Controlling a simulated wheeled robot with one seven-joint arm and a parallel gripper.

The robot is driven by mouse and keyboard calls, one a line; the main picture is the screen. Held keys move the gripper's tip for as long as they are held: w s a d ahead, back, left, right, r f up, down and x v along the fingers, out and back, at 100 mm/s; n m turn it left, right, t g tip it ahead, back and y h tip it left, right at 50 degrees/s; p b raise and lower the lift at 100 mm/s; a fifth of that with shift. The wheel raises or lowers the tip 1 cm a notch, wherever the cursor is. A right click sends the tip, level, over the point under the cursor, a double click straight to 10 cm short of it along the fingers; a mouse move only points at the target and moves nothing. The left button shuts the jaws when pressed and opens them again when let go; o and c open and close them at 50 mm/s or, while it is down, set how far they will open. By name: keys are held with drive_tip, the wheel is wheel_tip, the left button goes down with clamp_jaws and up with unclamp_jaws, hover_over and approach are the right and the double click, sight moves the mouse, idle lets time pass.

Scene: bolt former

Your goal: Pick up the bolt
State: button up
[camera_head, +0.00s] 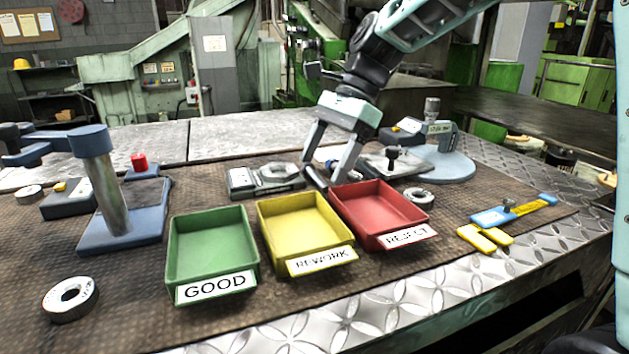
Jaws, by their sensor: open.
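My gripper (323,171) is open and points down just behind the gap between the yellow and red bins.
In front stand the green GOOD bin (214,212), yellow REWORK bin (268,240) and red REJECT bin (340,212). A grey gauge (242,182) is left of the gripper. A plate with a dark upright knob (391,153) and a round blue stand (452,168) are right.

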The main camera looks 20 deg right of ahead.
drive_tip(key=shift+a+f, duration=0.3)
drive_tip(key=shift+f, duration=0.2)
drive_tip(key=c, duration=0.7)
drive_tip(key=shift+r, duration=0.1)
wheel_tip(320, 180, up, 10)
drive_tip(key=p, duration=0.2)
